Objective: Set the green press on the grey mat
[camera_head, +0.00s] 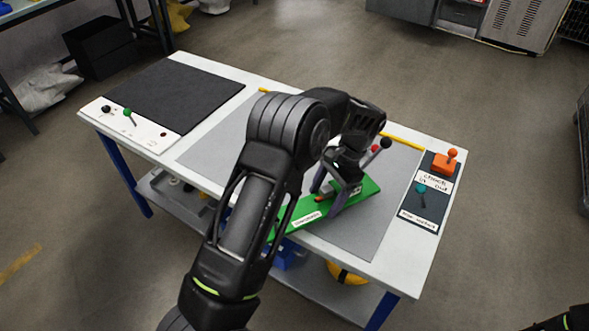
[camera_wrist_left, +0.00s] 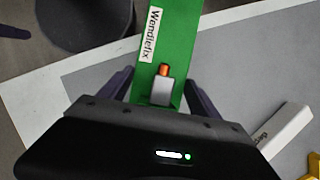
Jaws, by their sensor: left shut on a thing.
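The green press has a long green base (camera_head: 362,189) with a white label. Its black-knobbed lever shows beside my wrist in the head view. In the left wrist view the green base (camera_wrist_left: 183,30) runs between my fingers (camera_wrist_left: 160,92), past a small orange-tipped part. Whether the base touches the mat cannot be told. My left arm hides part of both.
A dark mat (camera_head: 165,92) and a white strip with small levers (camera_head: 130,131) fill the table's left end. An orange block (camera_head: 444,164) and a teal lever (camera_head: 421,189) stand on the dark panel at the right. Open mat lies to the right of the press.

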